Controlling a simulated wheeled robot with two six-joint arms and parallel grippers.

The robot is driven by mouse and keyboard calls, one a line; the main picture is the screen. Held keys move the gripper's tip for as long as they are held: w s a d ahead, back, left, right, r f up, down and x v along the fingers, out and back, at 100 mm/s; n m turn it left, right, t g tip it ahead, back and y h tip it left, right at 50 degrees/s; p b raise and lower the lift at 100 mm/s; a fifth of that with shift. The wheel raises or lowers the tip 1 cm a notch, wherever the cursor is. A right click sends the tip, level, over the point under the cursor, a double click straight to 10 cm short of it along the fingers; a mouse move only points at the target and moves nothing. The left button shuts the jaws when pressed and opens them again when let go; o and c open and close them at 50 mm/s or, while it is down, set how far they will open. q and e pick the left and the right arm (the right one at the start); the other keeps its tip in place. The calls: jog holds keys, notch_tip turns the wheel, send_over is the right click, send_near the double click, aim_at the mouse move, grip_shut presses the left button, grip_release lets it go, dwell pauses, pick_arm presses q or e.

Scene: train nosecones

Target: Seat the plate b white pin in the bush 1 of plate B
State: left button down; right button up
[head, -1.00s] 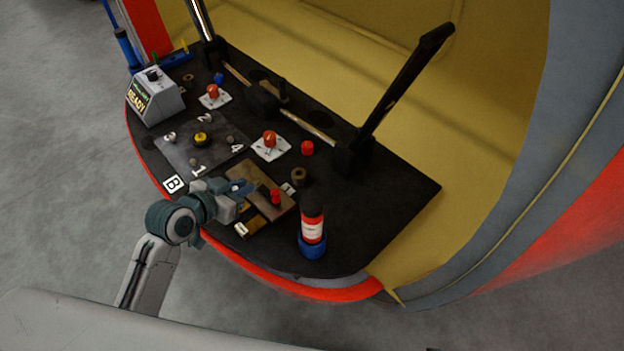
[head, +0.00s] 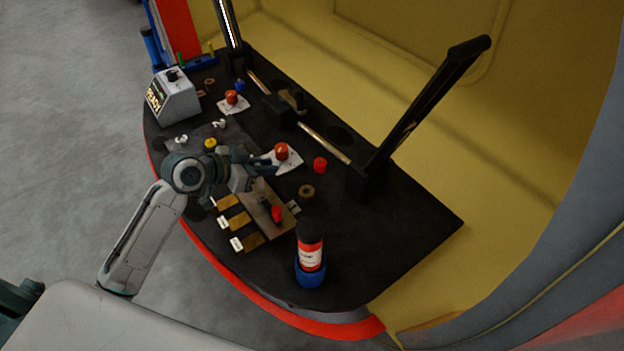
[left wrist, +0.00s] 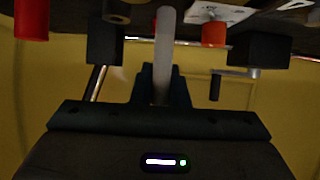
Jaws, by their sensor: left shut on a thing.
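My left gripper (head: 264,166) is shut on a white pin, and reaches in from the left above the black table. In the left wrist view the pale white pin (left wrist: 165,45) stands lengthwise between the closed fingers (left wrist: 161,88), pointing to the top of the picture. In the head view I cannot make the pin out. Plate B (head: 203,132) is the dark grey plate at the left of the table, with a yellow knob (head: 209,144) on it. My wrist and gripper cover its near part; bush 1 and its label are hidden.
A white pad with a red knob (head: 282,152) lies close to the fingertips. A brown tray (head: 262,205), a red cylinder (head: 320,164), a brown ring (head: 306,192) and a bottle in a blue holder (head: 310,258) lie nearby. A tall black lever (head: 425,105) rises at right.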

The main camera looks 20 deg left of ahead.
pick_arm(q)
jog(key=p, duration=0.1)
send_over(312, 188)
jog(key=a, duration=0.1)
jog(key=shift+s+d+f, duration=0.1)
jog(key=shift+d+f, duration=0.1)
jog(key=shift+f, duration=0.3)
jog(key=shift+d, duration=0.15)
jog(key=shift+d+f, duration=0.2)
jog(key=shift+f, duration=0.05)
notch_tip(312, 188, down, 3)
jog(key=shift+f, duration=0.1)
pick_arm(e)
jog(key=f, duration=0.4)
jog(key=shift+s+d+f, duration=0.15)
jog(key=shift+d+f, duration=0.05)
jog(key=shift+f, duration=0.05)
